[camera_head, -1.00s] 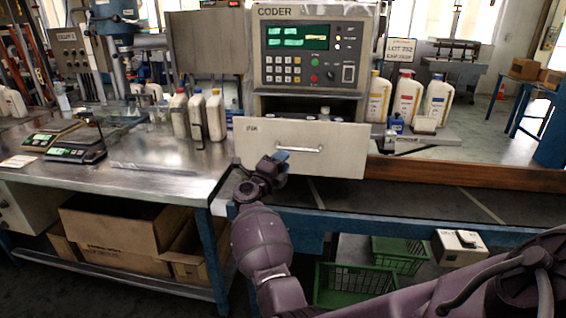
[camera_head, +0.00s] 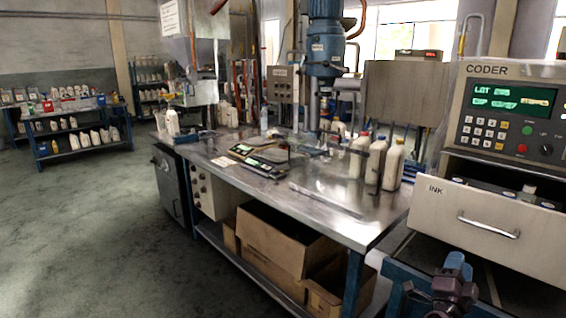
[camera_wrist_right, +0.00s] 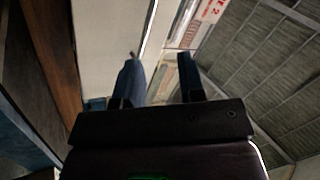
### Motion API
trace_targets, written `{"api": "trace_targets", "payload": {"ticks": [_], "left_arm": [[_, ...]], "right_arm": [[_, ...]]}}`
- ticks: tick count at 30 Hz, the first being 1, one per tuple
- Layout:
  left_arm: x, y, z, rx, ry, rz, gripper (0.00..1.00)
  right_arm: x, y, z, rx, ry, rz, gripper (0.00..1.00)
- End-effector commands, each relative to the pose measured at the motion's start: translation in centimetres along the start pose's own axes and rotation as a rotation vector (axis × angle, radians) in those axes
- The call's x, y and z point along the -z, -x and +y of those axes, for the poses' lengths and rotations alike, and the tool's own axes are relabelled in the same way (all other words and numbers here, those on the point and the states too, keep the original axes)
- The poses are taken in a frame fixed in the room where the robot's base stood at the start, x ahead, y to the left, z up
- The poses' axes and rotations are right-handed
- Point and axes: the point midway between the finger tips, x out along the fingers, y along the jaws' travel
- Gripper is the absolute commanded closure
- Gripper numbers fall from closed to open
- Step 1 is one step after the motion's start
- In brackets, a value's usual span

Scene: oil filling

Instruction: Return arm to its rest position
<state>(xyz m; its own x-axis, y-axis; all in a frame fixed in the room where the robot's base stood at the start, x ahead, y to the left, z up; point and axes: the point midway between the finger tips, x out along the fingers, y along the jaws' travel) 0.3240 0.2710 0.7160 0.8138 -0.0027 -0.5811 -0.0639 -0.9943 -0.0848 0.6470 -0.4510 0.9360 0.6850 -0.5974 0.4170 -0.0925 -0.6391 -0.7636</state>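My right gripper (camera_head: 455,270) shows at the bottom right of the head view, below and in front of the drawer marked INK (camera_head: 482,235). In the right wrist view its two blue fingers stand apart with a gap between them (camera_wrist_right: 162,78), and I see nothing held there. The ink drawer stands out from the coder (camera_head: 515,120), with a white-capped item (camera_head: 528,190) inside. Most of my right arm is outside the head view. My left gripper is not in view.
A steel workbench (camera_head: 240,190) with scales (camera_head: 255,160) and white bottles (camera_head: 375,162) stands left of the coder. Cardboard boxes (camera_head: 275,240) lie on its lower shelf. A shelf of containers (camera_head: 70,135) stands far left. The floor at left (camera_head: 110,240) is clear.

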Motion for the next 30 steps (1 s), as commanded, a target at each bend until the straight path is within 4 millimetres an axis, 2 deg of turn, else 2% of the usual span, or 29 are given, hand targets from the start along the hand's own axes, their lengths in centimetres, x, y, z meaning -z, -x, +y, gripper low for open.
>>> {"api": "trace_targets", "payload": {"ticks": [8, 16, 24, 27, 30], "left_arm": [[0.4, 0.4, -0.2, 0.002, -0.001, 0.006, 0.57], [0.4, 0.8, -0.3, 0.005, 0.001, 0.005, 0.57], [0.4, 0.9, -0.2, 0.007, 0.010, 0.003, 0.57], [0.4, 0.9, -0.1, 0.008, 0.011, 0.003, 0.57], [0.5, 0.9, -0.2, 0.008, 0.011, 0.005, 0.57]], "right_arm": [[-1.3, 9.7, 1.7, 0.153, 0.318, -0.365, 0.64], [-1.4, 21.6, 4.2, 0.234, 0.605, -0.730, 0.64], [1.4, 34.1, 6.6, 0.259, 0.863, -1.076, 0.64], [2.8, 37.6, 7.1, 0.259, 0.933, -1.170, 0.64], [3.9, 40.0, 7.3, 0.255, 0.981, -1.236, 0.64]]}}
